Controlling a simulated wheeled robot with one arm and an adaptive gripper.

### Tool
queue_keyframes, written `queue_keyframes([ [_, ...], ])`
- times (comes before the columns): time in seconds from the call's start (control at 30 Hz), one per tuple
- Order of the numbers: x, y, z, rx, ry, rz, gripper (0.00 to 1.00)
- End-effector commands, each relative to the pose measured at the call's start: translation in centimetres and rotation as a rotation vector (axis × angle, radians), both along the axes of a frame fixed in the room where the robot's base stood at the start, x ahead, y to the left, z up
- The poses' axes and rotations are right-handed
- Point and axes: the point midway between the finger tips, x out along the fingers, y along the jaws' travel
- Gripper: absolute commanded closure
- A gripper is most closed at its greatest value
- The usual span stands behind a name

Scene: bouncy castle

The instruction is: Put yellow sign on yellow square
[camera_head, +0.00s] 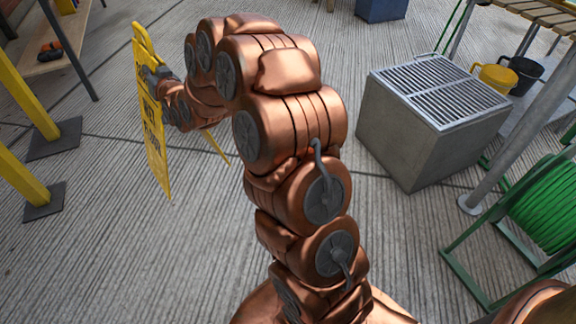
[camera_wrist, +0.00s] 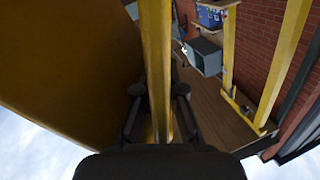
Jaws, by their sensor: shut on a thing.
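The yellow sign (camera_head: 152,115) is a folding wet-floor sign with black lettering, at the left of the head view. My gripper (camera_head: 160,80) is shut on it near its upper part and holds it roughly upright. A second thin yellow leg shows behind my arm. In the wrist view, my gripper (camera_wrist: 160,110) is closed around a yellow bar of the sign (camera_wrist: 155,50), and a broad yellow panel fills the left. I cannot tell whether the sign's lower end touches the floor. No yellow square on the floor shows in either view.
A concrete block with a metal grate (camera_head: 425,130) stands at the right, near a green hose reel (camera_head: 545,215) and yellow and black buckets (camera_head: 497,77). Yellow posts on dark base plates (camera_head: 55,138) and a wooden shelf (camera_head: 50,50) are at the left. Ribbed floor between is clear.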

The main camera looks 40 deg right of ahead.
Motion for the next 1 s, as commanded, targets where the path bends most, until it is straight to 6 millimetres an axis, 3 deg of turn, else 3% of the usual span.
queue_keyframes([
  [0.1, -0.2, -3.8, -1.6, -0.002, -0.001, -0.033, 1.00],
  [0.47, -2.3, -14.5, -7.1, -0.003, 0.000, -0.112, 1.00],
  [0.7, -5.0, -20.9, -10.8, -0.002, 0.000, -0.155, 1.00],
  [1.0, -9.3, -27.5, -15.4, -0.002, 0.000, -0.196, 1.00],
])
